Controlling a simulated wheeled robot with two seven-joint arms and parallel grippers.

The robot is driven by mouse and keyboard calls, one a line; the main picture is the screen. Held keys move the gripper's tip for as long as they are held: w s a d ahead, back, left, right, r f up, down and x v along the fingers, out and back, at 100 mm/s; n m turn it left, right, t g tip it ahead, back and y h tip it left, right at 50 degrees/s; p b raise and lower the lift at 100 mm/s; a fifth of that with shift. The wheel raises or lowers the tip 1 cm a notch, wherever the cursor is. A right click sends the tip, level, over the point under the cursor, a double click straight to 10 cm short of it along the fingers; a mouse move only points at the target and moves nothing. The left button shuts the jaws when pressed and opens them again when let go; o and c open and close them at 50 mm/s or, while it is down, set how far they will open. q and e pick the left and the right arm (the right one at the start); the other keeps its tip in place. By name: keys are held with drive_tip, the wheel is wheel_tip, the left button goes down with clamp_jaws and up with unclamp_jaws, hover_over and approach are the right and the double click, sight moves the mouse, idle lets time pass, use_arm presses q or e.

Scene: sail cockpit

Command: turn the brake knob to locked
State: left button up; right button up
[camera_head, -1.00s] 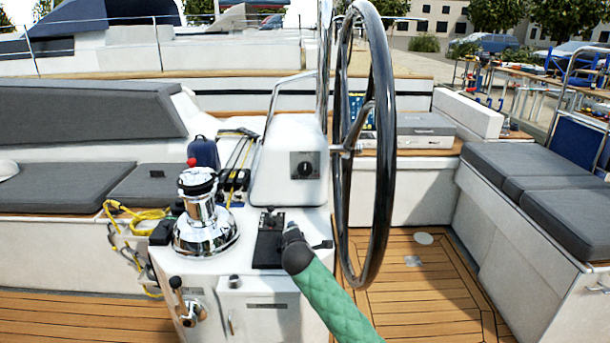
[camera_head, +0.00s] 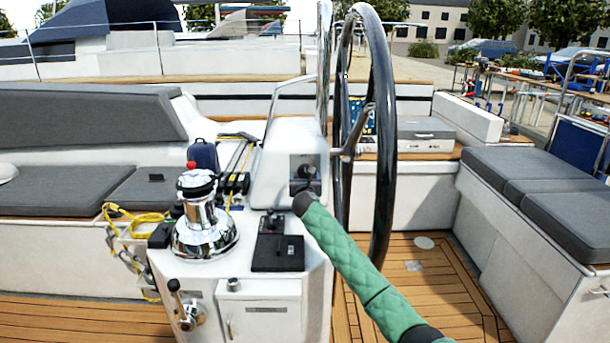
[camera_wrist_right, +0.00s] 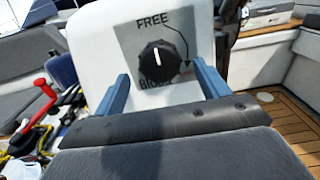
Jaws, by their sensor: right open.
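The brake knob (camera_wrist_right: 158,61) is a round black ridged knob with a white pointer line. It sits on a grey plate (camera_wrist_right: 180,25) on the white pedestal; the word FREE is above it, and lettering below is partly hidden. The pointer stands about upright, toward FREE. My right gripper (camera_wrist_right: 162,83) is open, its blue fingers on either side of and below the knob, apart from it. My left gripper is not in view.
The large steering wheel (camera_head: 383,140) stands just right of the pedestal (camera_head: 270,160). A chrome winch (camera_head: 203,220) and a black control panel (camera_head: 277,252) are left and below. A yellow rope (camera_head: 135,215) lies at the left. Grey cushioned seats (camera_head: 535,180) line the right side.

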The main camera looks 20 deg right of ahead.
sight(305, 173)
drive_tip(key=shift+x, duration=1.75)
drive_tip(key=c, duration=1)
